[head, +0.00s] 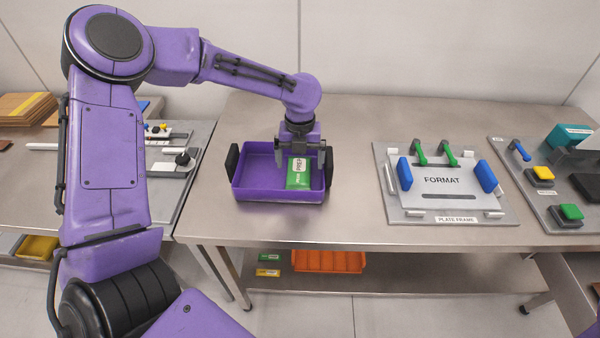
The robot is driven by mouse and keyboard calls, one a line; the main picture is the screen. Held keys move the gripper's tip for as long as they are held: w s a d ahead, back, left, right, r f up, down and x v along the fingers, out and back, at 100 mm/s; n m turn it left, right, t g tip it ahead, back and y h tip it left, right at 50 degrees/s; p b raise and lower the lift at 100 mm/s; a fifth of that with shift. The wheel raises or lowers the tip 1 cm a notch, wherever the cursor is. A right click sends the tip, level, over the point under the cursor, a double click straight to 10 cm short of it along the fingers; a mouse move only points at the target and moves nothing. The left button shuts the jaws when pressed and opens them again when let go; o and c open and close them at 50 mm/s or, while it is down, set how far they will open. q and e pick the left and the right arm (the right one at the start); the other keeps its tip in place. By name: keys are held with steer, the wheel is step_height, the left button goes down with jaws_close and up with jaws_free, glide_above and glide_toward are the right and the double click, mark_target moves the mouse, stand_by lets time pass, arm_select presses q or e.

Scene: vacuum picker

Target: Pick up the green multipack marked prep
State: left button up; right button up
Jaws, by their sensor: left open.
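The green multipack (299,174) with a white label reading PREP lies in the right part of the purple tray (258,195) on the metal table. My left gripper (300,158) is directly above the pack's far end, pointing down, with its jaws apart. One finger is on each side of the pack's upper part as seen here; I cannot tell whether they touch it.
The tray has black side handles (232,162). To the right is a plate frame (466,216) with a FORMAT plate, blue blocks and green levers. A control panel (541,193) with buttons is farther right. An orange bin (328,262) and small packs sit on the lower shelf.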

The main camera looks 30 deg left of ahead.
mark_target(299, 170)
arm_select(q)
steer(key=f, duration=0.4)
steer(key=shift+w+a+f, duration=0.2)
steer(key=shift+w+a, duration=0.2)
steer(key=shift+s, duration=0.1)
steer(key=shift+c, duration=0.7)
steer(key=shift+r, duration=0.1)
steer(key=c, duration=1.1)
